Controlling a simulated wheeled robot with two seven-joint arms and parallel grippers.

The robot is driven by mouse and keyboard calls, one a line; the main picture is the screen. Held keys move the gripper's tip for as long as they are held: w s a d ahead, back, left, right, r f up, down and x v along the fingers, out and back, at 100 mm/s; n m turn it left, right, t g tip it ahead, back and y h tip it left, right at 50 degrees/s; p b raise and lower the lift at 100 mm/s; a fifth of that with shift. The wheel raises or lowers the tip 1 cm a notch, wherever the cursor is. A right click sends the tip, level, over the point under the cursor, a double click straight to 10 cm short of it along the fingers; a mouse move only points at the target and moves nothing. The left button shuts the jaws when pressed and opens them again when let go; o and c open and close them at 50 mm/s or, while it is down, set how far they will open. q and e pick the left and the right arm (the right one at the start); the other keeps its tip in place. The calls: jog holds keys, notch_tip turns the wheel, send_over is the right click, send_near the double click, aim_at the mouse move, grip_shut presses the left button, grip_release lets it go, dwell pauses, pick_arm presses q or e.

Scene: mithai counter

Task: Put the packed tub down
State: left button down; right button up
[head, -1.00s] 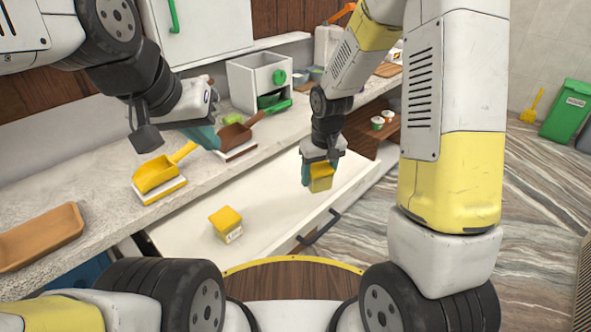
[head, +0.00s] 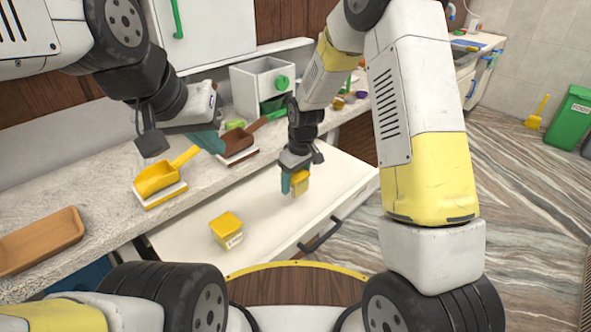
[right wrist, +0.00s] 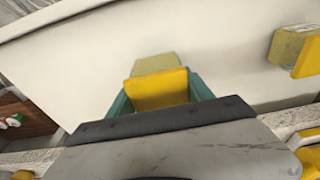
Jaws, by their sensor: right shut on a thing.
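My right gripper (head: 292,186) is shut on a small tub with a yellow lid (head: 301,181), over the right part of the open white drawer (head: 275,215). In the right wrist view the tub (right wrist: 158,90) sits between the teal fingers, its yellow side towards the camera. I cannot tell whether its base touches the drawer floor. A second yellow-lidded tub (head: 227,228) stands in the drawer to the left, apart from the gripper; it also shows in the right wrist view (right wrist: 291,46). My left gripper (head: 207,142) hangs over the counter near the scoops; its finger gap is not clear.
A yellow scoop (head: 158,176) and a brown scoop (head: 238,138) rest on the counter (head: 100,185) behind the drawer. A wooden tray (head: 38,240) lies at left. A white box with a green knob (head: 262,80) stands behind. The drawer's dark handle (head: 320,232) is in front.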

jog(key=shift+w+f, duration=0.1)
jog(key=shift+w, duration=1.1)
jog(key=shift+w+d+f, duration=0.1)
jog(key=shift+w+f, duration=0.1)
jog(key=shift+w, duration=0.05)
jog(key=shift+f, duration=1.6)
jog(key=shift+f, duration=0.15)
jog(key=o, duration=1.6)
